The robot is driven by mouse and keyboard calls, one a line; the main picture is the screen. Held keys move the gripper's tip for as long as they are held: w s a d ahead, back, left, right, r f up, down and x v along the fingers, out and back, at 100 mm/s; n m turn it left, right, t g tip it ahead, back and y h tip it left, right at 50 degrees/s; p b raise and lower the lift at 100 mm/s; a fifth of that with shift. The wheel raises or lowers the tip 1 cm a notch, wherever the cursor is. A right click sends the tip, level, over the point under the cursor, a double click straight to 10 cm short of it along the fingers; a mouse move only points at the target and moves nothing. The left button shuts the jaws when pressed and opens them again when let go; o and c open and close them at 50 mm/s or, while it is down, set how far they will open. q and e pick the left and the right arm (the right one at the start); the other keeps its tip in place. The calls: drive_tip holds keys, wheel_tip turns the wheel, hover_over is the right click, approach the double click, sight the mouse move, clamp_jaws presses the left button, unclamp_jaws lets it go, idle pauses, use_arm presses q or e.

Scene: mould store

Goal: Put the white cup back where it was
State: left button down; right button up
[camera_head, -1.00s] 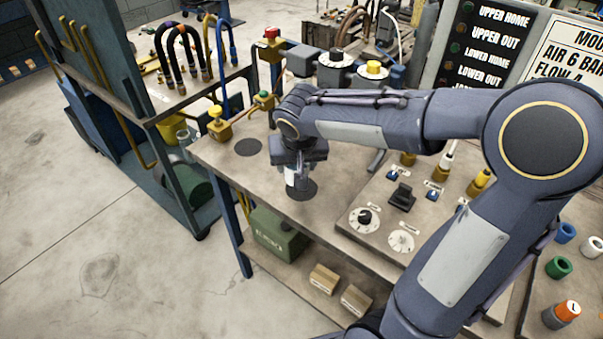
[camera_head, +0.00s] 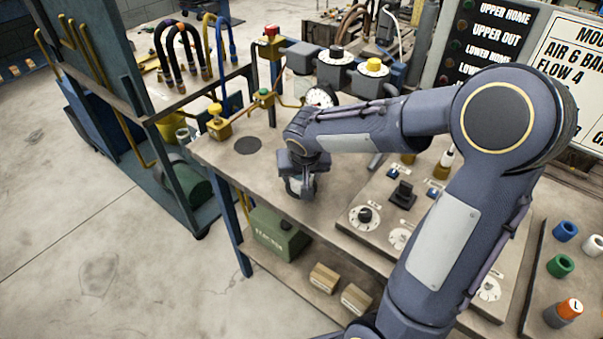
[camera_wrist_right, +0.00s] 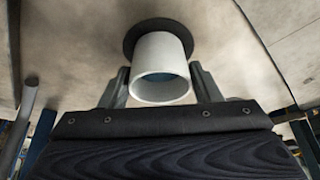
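The white cup (camera_wrist_right: 160,88) is upright with its mouth toward the camera in the right wrist view. My right gripper (camera_wrist_right: 161,76) has one finger against each side of it and appears closed on it. The cup is over a dark round mark (camera_wrist_right: 128,38), whose edge shows around the cup's base. I cannot tell whether the base touches the bench. In the head view my right gripper (camera_head: 300,190) points down at the bench and mostly hides the cup. A second dark round mark (camera_head: 247,146) lies bare to its left. My left gripper is out of view.
A panel with knobs and a black switch (camera_head: 402,195) lies close on the right. Yellow valve fittings (camera_head: 218,127) and a gauge (camera_head: 319,97) stand behind.

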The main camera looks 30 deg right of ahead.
drive_tip(key=o, duration=0.3)
drive_tip(key=shift+r, duration=0.1)
drive_tip(key=shift+r, duration=0.25)
drive_tip(key=p+v, duration=0.1)
drive_tip(key=v, duration=1)
drive_tip(key=s+a+f+n+y, duration=0.1)
drive_tip(key=s+a+f+y, duration=0.1)
drive_tip(key=s, duration=0.7)
drive_tip(key=s+a+f+n+t+y, duration=0.1)
drive_tip(key=s+a+f+y, duration=0.1)
drive_tip(key=s, duration=0.7)
drive_tip(key=shift+a+n+y, duration=0.4)
drive_tip(key=shift+a+y, duration=0.4)
drive_tip(key=shift+s, duration=0.15)
